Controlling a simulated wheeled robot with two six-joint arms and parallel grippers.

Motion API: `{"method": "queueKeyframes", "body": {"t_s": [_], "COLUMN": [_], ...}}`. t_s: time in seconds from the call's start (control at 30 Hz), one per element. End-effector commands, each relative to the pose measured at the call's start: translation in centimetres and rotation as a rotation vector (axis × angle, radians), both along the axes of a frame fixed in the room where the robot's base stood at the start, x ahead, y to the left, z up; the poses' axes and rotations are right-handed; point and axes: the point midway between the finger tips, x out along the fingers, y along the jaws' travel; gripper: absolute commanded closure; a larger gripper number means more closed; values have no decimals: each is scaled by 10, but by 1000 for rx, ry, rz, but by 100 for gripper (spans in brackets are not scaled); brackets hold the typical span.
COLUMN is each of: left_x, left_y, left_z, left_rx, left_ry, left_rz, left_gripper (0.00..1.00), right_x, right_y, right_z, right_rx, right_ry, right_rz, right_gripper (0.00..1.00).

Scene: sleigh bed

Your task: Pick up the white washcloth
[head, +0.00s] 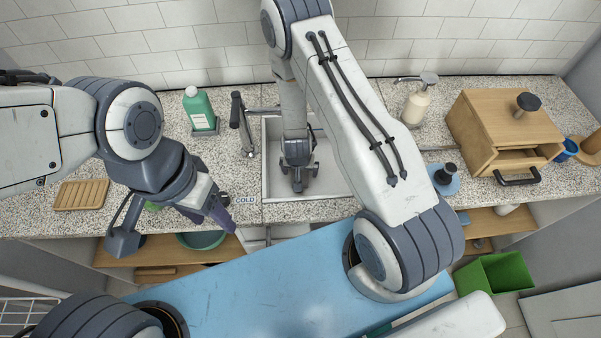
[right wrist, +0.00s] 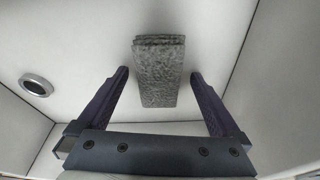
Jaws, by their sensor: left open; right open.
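A grey, mottled folded block (right wrist: 158,72) like stacked cloth lies on the white sink floor in the right wrist view. It looks grey rather than white, so I cannot tell for sure that it is the white washcloth. My right gripper (head: 299,185) is inside the sink, pointing down. In the right wrist view its open fingers (right wrist: 160,76) stand on either side of the block, with a gap on each side. The block is hidden in the head view. My left gripper (head: 218,212) is open and empty above the counter's front edge, left of the sink.
The white sink (head: 340,205) has walls close around my right gripper; its drain (right wrist: 36,87) is at the left. A tap (head: 243,125) and green bottle (head: 199,108) stand left of it. A soap dispenser (head: 416,105) and wooden box (head: 490,125) stand right.

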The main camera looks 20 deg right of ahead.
Motion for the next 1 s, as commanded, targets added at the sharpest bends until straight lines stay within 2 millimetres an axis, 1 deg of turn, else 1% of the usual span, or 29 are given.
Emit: {"method": "queueKeyframes", "body": {"t_s": [0.1,0.17,0.2,0.27,0.3,0.33,0.57,0.7,0.77,0.87,1.0], "left_x": [0,0,0,0,0,0,0,0,0,0,0], "left_y": [0,0,0,0,0,0,0,0,0,0,0], "left_z": [0,0,0,0,0,0,1,6,4,1,-2], "left_rx": [0,0,0,0,0,0,0,0,0,0,0], "left_ry": [0,0,0,0,0,0,0,0,0,0,0], "left_rz": [0,0,0,0,0,0,0,0,0,0,0], "left_gripper": [43,43,43,43,43,43,43,43,43,43,43], "right_x": [0,0,0,0,0,0,0,0,1,1,0], "right_y": [0,0,0,0,0,0,0,0,0,0,-1], "right_z": [0,0,0,0,0,0,1,7,10,22,50], "right_rx": [0,0,0,0,0,0,0,0,0,1,1], "right_ry": [0,0,0,0,0,0,0,0,-2,-4,-5], "right_rz": [0,0,0,0,0,0,0,0,0,0,-2], "right_gripper": [0,23,38,61,76,83,83,83,83,83,84]}}
